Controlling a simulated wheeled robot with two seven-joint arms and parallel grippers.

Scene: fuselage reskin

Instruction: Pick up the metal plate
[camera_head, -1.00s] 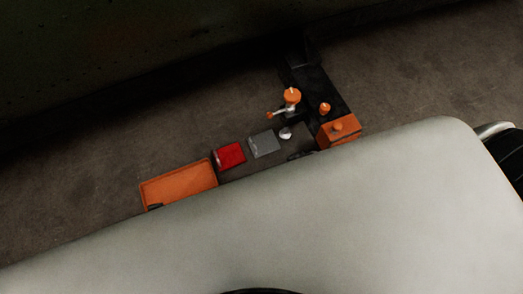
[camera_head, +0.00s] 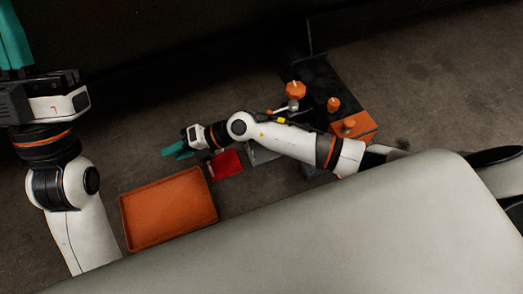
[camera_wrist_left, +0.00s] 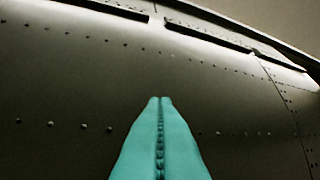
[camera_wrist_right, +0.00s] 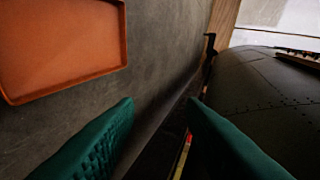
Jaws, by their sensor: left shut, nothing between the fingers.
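A grey, flat, square piece (camera_head: 262,155) lies beside a red piece (camera_head: 227,165) in the head view. My right arm partly covers it, and I cannot tell if it is the metal plate. My right gripper (camera_head: 178,150) is left of the red piece, above the orange tray's far side. Its teal fingers stand apart and empty in the right wrist view (camera_wrist_right: 160,112). My left gripper (camera_head: 14,38) is at the upper left, far from these pieces. Its fingers are shut together and empty in the left wrist view (camera_wrist_left: 161,100), facing a riveted dark panel.
An empty orange tray (camera_head: 168,208) is left of the red piece. Orange-knobbed tools (camera_head: 295,90) and an orange block (camera_head: 352,126) stand at the right. The riveted fuselage skin (camera_wrist_left: 80,85) fills the left wrist view. It also shows at the right wrist view's right side (camera_wrist_right: 262,92).

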